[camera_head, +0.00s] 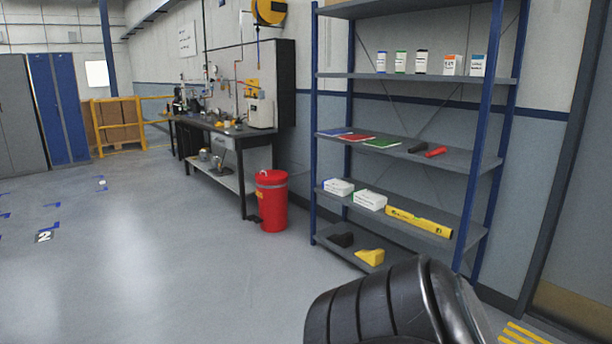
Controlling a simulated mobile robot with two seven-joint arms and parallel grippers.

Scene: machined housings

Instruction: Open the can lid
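A red can (271,203) with a lid stands upright on the floor, near the middle of the view. It is beside the right end of the workbench and left of the shelf unit. Its lid (271,177) looks shut, and a small dark part shows low at its left side. A black ribbed part of my own body (385,308) fills the bottom right of the view. Neither of my grippers shows, and nothing touches the can.
A blue-framed shelf unit (408,153) holds boxes, books and a yellow level (418,221). A dark workbench (225,132) with tools stands along the back wall. Blue lockers (58,108) are at the far left. The grey floor (140,250) left of the can is clear.

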